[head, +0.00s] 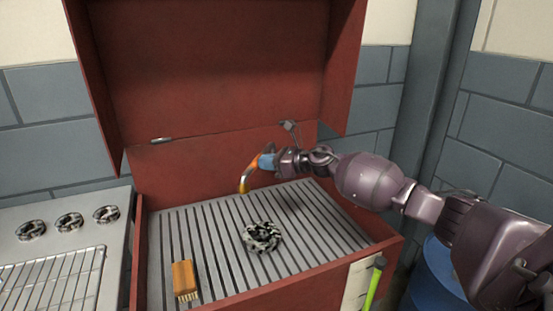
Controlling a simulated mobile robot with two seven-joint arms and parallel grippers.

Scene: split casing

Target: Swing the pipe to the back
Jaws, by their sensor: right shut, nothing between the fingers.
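A curved orange piece (249,176), which looks like the pipe, hangs in front of the back wall of the open red casing (205,165). A short blue section (266,161) sits at its upper right end. My right gripper (281,162) is right beside the blue section, its arm coming in from the right. It is shut with nothing between its fingers; whether it touches the pipe I cannot tell. The pipe's mounting is not clear. My left gripper is not in view.
A dark ring-shaped part (262,238) and an orange brush (184,280) lie on the slatted grate (215,262). The raised red lid (215,65) stands behind. A metal stove with knobs (69,222) is at left. A green-handled tool (375,283) hangs at the front right, near a blue barrel (436,285).

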